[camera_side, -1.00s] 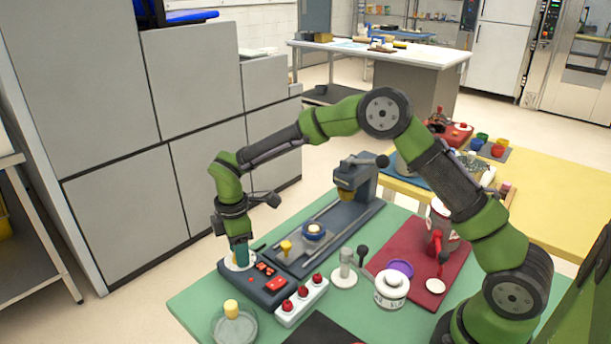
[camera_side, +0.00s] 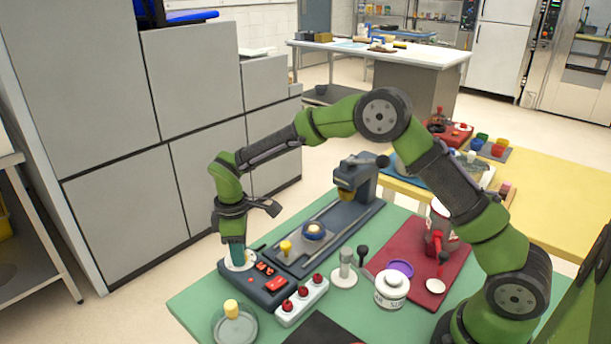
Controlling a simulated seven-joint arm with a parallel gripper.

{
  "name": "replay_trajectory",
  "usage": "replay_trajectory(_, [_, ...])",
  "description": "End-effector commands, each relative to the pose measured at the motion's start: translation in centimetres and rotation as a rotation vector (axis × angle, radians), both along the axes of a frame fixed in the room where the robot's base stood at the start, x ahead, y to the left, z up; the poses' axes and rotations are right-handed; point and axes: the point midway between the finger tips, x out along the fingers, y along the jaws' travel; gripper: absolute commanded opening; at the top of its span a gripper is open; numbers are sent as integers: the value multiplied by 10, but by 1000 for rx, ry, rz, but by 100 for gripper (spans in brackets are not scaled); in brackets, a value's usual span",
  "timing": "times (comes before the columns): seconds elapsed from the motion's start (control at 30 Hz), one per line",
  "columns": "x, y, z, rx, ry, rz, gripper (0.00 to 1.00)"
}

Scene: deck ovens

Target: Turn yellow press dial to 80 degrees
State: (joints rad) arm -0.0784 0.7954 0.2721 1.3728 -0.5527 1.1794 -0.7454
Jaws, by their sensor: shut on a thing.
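My gripper (camera_side: 238,258) points down at the left end of a dark control box (camera_side: 262,284) on the green table. Its teal fingers are shut on the dial there, which they mostly hide. A pale round plate (camera_side: 249,266) shows around the fingertips. The dial's yellow colour, its pointer and its angle cannot be made out. The box also has small red buttons and a larger red switch (camera_side: 276,284). The press (camera_side: 358,180) stands behind, at the far end of a dark base with rails.
A white strip with red knobs (camera_side: 302,301) lies in front of the box. A glass dish with a yellow knob (camera_side: 233,325) is near the front edge. A small lever stand (camera_side: 345,270), a white jar (camera_side: 391,290) and a red mat (camera_side: 432,289) are to the right.

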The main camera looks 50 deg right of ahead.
Motion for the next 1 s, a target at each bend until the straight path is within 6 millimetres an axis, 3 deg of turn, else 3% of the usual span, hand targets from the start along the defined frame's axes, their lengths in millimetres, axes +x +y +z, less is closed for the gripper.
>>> replay_trajectory(1.0, [1,1,2,3,-4,-895,6])
